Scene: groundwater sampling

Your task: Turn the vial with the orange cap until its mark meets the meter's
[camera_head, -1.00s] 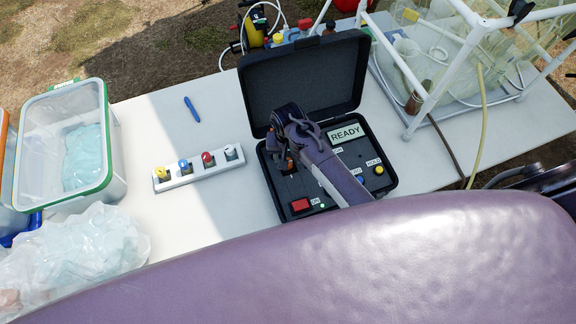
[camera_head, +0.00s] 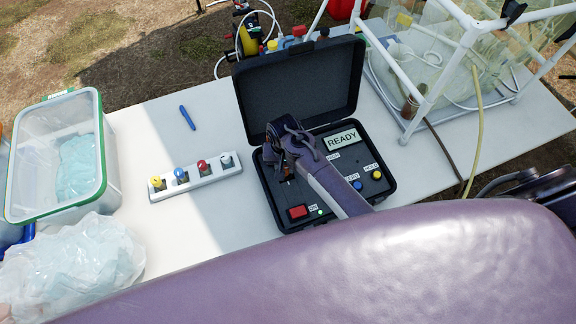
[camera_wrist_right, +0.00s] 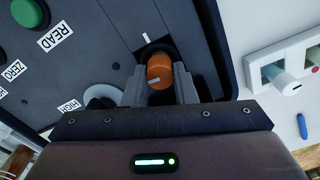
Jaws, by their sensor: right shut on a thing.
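The meter (camera_head: 300,105) is an open black case with a READY display (camera_head: 341,140). My right gripper (camera_head: 284,158) reaches down over the left part of its panel. In the right wrist view the vial's orange cap (camera_wrist_right: 159,70) sits between the fingers of my right gripper (camera_wrist_right: 162,85), which are shut on it. The vial stands in the meter's well, and its body is hidden below the cap. A short pale mark (camera_wrist_right: 154,80) shows on the cap. My left gripper is not in view.
A white rack (camera_head: 197,180) with yellow, blue, red and white capped vials stands left of the meter. A blue pen (camera_head: 187,117) lies behind it. A clear green-rimmed bin (camera_head: 104,150) and a plastic bag (camera_head: 75,262) are at the left. A white frame (camera_head: 428,98) stands right.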

